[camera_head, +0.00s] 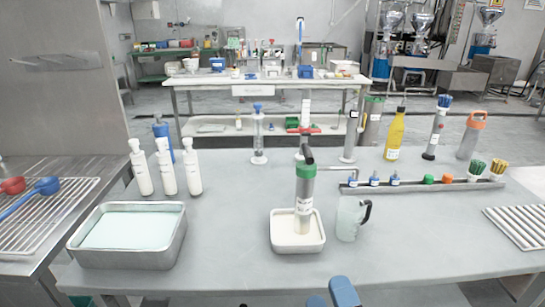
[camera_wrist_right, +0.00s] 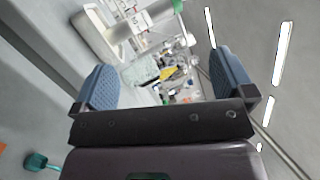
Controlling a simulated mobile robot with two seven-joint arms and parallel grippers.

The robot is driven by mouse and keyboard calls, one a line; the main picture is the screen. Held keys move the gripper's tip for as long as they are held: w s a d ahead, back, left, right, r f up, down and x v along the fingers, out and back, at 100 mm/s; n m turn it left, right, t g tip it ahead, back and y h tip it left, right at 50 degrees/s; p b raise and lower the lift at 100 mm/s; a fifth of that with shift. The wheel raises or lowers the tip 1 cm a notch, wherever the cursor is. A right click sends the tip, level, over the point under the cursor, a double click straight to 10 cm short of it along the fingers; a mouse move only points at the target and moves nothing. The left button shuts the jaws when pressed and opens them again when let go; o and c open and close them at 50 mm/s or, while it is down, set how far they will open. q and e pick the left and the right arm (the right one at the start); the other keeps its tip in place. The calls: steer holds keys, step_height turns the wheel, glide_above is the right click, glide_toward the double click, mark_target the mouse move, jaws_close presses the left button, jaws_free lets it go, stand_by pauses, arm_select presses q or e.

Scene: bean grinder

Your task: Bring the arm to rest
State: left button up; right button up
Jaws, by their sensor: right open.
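My right gripper (camera_head: 330,297) shows only as blue fingertips at the bottom edge of the head view, in front of the table's near edge. In the right wrist view my right gripper (camera_wrist_right: 164,82) has its two blue fingers wide apart, with nothing between them. A hand grinder (camera_head: 305,190) with a green collar and black crank stands upright in a small white tray (camera_head: 298,246). It is beyond my right gripper and apart from it. My left gripper is not in view.
A clear pitcher (camera_head: 348,220) with a black handle stands right of the tray. A metal pan (camera_head: 125,258) is at left, with several white bottles (camera_head: 166,168) behind it. A rack (camera_head: 420,185) runs along the right.

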steer(key=s+d+f+n+g+p, duration=0.1)
steer(key=s+d+f+n+g, duration=0.15)
steer(key=f+n, duration=0.5)
steer(key=s+d+f+n+g, duration=0.2)
steer(key=d+f+n+g, duration=0.25)
steer(key=n, duration=0.55)
steer(key=s+d+f+n+g+h+p, duration=0.1)
steer(key=s+d+f+g+h+p, duration=0.1)
steer(key=s+d+f, duration=0.6)
steer(key=s+d+g+h, duration=0.1)
steer(key=s+d+h, duration=0.1)
steer(key=s, duration=0.1)
steer(key=shift+d+h, duration=0.4)
